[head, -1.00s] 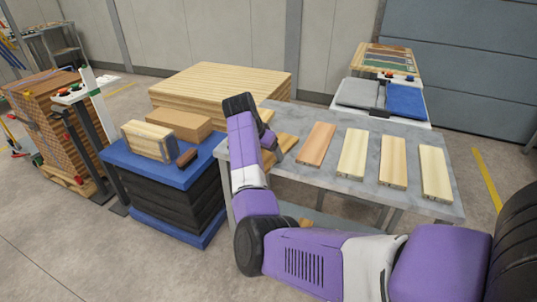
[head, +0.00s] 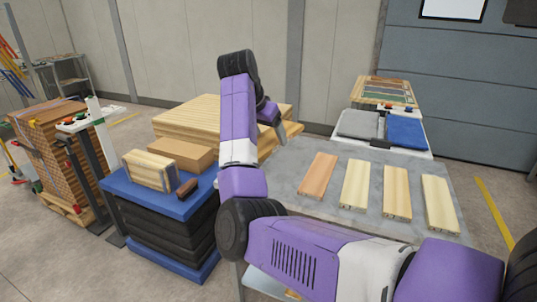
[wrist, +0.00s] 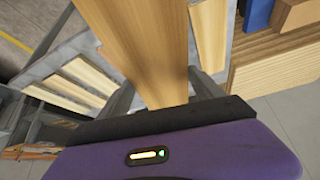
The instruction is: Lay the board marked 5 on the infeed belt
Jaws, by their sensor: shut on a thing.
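My gripper (head: 277,133) is raised above the far left end of the grey table. In the wrist view my gripper (wrist: 160,95) is shut on a long, light-brown wooden board (wrist: 145,45), which extends away from the jaws. No number can be read on this board, so I cannot tell whether it is the one marked 5. In the head view my arm mostly hides it. I cannot make out an infeed belt in either view.
Several boards lie spaced on the grey table (head: 290,182), including a reddish one (head: 318,175). A wood panel stack (head: 190,118) stands behind. The blue-topped lift table (head: 190,207) at left carries a cardboard box (head: 180,153).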

